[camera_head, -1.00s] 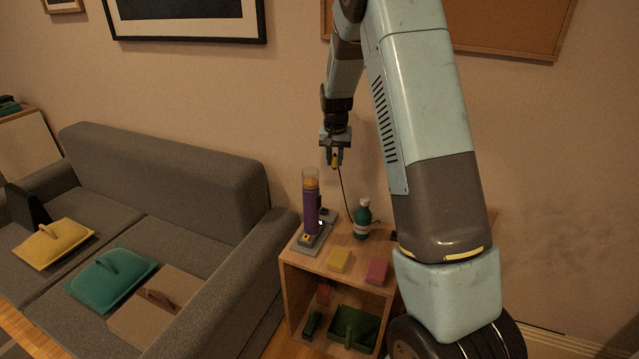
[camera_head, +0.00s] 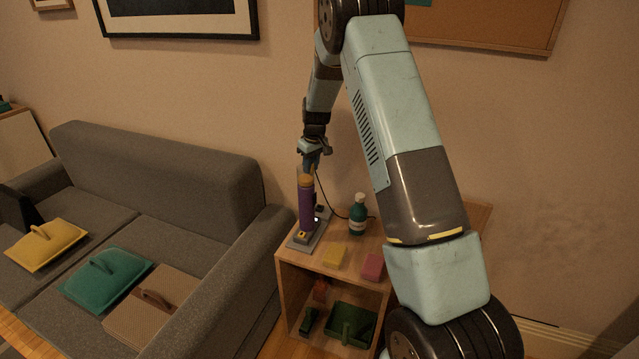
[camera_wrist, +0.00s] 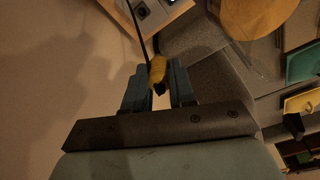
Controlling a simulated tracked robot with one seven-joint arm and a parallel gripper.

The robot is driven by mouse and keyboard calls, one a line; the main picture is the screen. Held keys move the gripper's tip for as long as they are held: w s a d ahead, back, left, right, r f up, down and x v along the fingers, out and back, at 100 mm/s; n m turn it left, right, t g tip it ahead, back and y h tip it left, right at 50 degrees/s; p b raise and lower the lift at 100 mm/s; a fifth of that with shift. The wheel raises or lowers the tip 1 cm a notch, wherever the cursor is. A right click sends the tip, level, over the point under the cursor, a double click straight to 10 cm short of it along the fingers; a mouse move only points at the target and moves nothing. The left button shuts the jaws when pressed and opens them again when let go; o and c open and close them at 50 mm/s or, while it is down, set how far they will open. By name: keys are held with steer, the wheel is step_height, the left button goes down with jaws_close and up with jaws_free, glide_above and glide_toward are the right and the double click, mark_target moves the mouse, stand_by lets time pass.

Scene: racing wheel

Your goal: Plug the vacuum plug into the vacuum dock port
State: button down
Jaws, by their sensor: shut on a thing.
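My gripper (camera_head: 313,163) is shut on the yellow vacuum plug (camera_wrist: 157,69), which sits between the blue fingertips in the wrist view with its black cable running up from it. In the head view the gripper is just above and slightly right of the purple vacuum (camera_head: 306,207), and I cannot make out the plug there. The vacuum stands upright on its grey dock (camera_head: 304,243) on the wooden shelf unit. Part of the dock (camera_wrist: 146,12) shows at the top of the wrist view, beyond the plug and apart from it. I cannot clearly tell the port.
A green bottle (camera_head: 358,214) stands right of the vacuum on the shelf unit (camera_head: 318,270). A yellow sponge (camera_head: 335,256) and a pink sponge (camera_head: 373,266) lie in front. The vacuum's orange top (camera_wrist: 257,14) is close in the wrist view. A grey sofa (camera_head: 160,180) stands left.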

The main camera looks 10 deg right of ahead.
steer(key=d+f+n, duration=0.2)
steer(key=d+f, duration=0.1)
steer(key=f, duration=0.5)
steer(key=shift+w+d, duration=0.15)
steer(key=shift+d, duration=0.05)
steer(key=shift+f, duration=2.9)
steer(key=shift+f, duration=1.2)
steer(key=c, duration=0.8)
jaws_free()
steer(key=shift+c, duration=0.2)
step_height(320, 180, up, 14)
steer(key=s+d, duration=0.1)
steer(key=shift+s+f, duration=0.25)
steer(key=shift+s, duration=0.1)
